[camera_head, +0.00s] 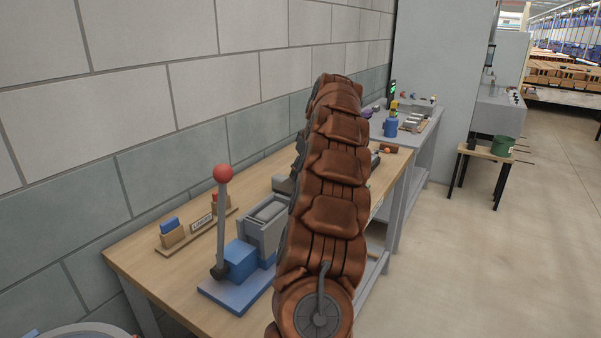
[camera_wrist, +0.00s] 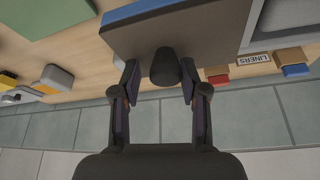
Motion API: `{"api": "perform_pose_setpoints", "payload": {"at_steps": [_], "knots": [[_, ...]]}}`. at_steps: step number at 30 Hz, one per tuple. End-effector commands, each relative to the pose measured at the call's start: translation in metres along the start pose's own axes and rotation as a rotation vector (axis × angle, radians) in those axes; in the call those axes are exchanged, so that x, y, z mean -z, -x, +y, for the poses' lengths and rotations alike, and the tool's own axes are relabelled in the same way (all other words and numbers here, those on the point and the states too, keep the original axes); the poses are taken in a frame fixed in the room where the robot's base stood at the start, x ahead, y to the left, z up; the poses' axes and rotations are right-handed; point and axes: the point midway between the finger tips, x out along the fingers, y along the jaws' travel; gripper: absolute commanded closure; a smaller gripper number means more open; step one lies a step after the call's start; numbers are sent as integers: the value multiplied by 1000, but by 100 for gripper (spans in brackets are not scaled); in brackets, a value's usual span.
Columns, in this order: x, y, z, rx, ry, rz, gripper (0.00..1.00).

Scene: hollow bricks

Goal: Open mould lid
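In the wrist view a grey slab, which looks like the mould lid (camera_wrist: 205,35), fills the top middle. A dark round knob (camera_wrist: 166,68) sticks out from its near edge. My gripper (camera_wrist: 160,76) is open, with one finger on each side of the knob. A gap shows on the left; on the right the finger is very close, and I cannot tell if it touches. In the head view the grey mould box (camera_head: 262,222) stands on the bench beside a blue base (camera_head: 237,296) with a red-knobbed lever (camera_head: 222,215). My arm hides my gripper and the lid there.
The wooden bench (camera_head: 140,252) runs along a block wall (camera_head: 150,105). Liner holders with blue and red pieces (camera_head: 172,233) stand at its back, and a LINERS label (camera_wrist: 255,58) shows in the wrist view. A grey side table (camera_head: 425,135) stands beyond.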

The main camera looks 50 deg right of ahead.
Motion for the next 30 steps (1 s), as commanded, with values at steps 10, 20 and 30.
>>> {"api": "perform_pose_setpoints", "payload": {"at_steps": [10,20,30], "knots": [[-1,-1,-1,4,0,-6,43],[-2,17,-2,6,1,-7,43],[-1,62,0,3,0,-6,43]]}}
